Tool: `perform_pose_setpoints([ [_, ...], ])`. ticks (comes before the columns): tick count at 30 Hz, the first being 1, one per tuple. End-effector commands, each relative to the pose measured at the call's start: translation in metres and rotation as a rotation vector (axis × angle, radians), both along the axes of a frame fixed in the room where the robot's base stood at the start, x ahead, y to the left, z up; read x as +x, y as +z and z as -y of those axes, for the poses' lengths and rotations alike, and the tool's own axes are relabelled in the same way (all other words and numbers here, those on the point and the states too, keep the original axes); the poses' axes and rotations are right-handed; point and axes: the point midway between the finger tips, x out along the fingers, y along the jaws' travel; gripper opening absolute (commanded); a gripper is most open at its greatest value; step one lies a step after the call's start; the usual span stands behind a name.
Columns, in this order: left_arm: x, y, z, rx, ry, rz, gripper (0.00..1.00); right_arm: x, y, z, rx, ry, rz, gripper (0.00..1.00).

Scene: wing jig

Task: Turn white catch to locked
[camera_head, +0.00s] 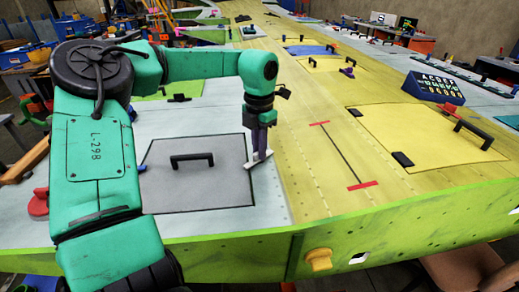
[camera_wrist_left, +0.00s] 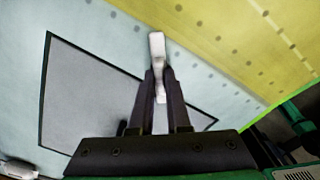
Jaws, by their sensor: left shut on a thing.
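The white catch (camera_head: 254,164) is a small flat bar on the pale wing skin at the right edge of a grey panel (camera_head: 215,185) with a black handle. In the left wrist view the white catch (camera_wrist_left: 156,45) reaches past my fingertips and shows between the fingers. My left gripper (camera_head: 261,152) points down from above and is shut on the catch; its dark fingers (camera_wrist_left: 161,76) flank the bar. The fingers hide part of the catch and its pivot. My right gripper is not in view.
The black panel handle (camera_head: 192,160) stands up left of the gripper. A yellow panel (camera_head: 425,133) with a red and black handle and a blue lettered box (camera_head: 433,87) lie to the right. A yellow knob (camera_head: 319,259) sits on the green front edge. The skin right of the catch is clear.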

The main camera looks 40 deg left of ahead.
Motion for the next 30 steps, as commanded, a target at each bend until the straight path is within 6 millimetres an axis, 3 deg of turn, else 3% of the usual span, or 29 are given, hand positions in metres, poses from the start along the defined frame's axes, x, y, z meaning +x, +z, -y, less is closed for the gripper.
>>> perform_pose_setpoints([
  [18,0.0018,0.0026,-0.0017,0.001,-0.521,0.006,0.00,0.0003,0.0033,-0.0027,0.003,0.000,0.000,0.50],
  [30,0.0024,0.0026,-0.0021,0.002,-0.653,0.007,0.00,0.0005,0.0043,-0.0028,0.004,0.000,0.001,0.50],
])
